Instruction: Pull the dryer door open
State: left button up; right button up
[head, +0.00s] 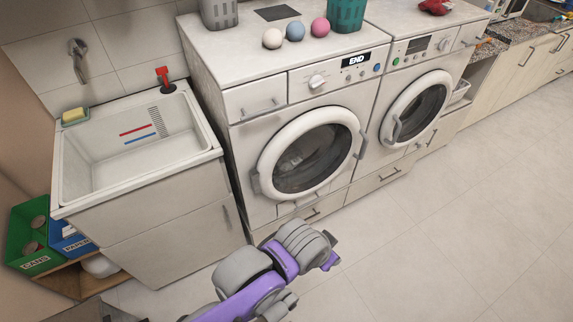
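Two white front-loading machines stand side by side; I cannot tell by label which is the dryer. The left machine's round door (306,160) looks shut, with laundry dimly visible behind its glass. A grey handle (362,145) is on its right rim and a hinge on its left. The right machine's round door (418,108) also looks shut, with a grey handle (396,128) on its left rim. My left gripper (333,257) is at the end of the purple and grey arm, in front of and below the left door, apart from both handles. Its fingers are unclear. My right gripper is out of view.
A white sink (135,145) stands left of the machines. Green (36,237) and blue (71,242) bins sit on a low shelf. Several balls and baskets (346,12) are on the machine tops. The tiled floor (455,225) at right is clear.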

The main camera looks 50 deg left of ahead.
aim_at(263, 178)
jog(key=u, duration=1.4)
jog(key=i+u, duration=0.2)
jog(key=i, duration=0.25)
jog(key=i+l+u, duration=0.25)
jog(key=i, duration=0.15)
jog(key=j, duration=0.1)
